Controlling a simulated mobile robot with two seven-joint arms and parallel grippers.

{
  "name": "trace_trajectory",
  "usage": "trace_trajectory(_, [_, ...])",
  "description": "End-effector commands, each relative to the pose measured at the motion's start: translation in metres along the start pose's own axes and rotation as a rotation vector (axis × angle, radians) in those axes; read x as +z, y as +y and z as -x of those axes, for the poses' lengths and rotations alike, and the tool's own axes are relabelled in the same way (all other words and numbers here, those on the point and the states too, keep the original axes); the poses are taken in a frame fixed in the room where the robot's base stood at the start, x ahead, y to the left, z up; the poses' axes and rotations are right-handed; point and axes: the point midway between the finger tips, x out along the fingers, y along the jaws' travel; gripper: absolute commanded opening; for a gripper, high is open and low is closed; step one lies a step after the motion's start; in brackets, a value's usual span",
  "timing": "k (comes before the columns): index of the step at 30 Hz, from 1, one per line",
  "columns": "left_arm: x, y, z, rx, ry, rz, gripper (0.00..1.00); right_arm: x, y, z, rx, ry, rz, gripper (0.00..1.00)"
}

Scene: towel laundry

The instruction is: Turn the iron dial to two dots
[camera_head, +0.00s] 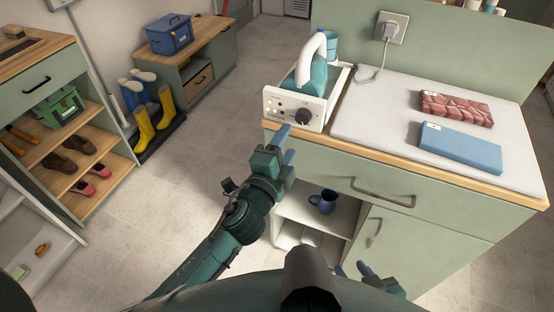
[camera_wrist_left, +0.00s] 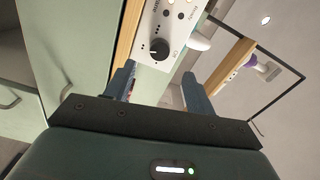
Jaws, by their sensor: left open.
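The iron (camera_head: 312,72), teal with a white handle, sits in a white station (camera_head: 290,108) at the left end of the counter. The dark round dial (camera_head: 303,116) is on the station's front panel. My left gripper (camera_head: 286,145) is open and empty, just in front of and below the panel. In its wrist view the fingers (camera_wrist_left: 160,88) stand either side of the dial, apart from it. My right gripper (camera_head: 352,268) is low before the cabinet, its fingertips apart.
A white pad (camera_head: 385,110) on the counter holds a folded red towel (camera_head: 455,108) and a folded blue towel (camera_head: 460,148). A blue mug (camera_head: 323,201) stands on the open shelf below. The counter's wooden front edge (camera_head: 400,167) lies near my left gripper.

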Motion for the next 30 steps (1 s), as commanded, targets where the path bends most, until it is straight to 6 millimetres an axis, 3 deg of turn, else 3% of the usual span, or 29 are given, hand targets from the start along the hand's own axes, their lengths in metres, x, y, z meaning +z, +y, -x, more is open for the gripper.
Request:
trace_trajectory(3, [0.0, 0.002, 0.025, 0.001, 0.001, 0.001, 0.55, 0.001, 0.0, -0.001, -0.001, 0.003, 0.0, 0.36])
trace_trajectory(9, [0.0, 0.001, 0.047, 0.0, 0.0, 0.0, 0.55, 0.0, -0.002, -0.002, -0.004, 0.011, 0.0, 0.36])
trace_trajectory(26, [0.0, 0.0, 0.051, -0.001, 0.0, 0.0, 0.55, 0.0, -0.002, -0.001, -0.01, 0.011, 0.007, 0.36])
trace_trajectory(30, [0.014, 0.002, 0.057, 0.029, -0.061, 0.073, 0.55, 0.0, -0.002, -0.001, -0.009, 0.01, 0.007, 0.36])
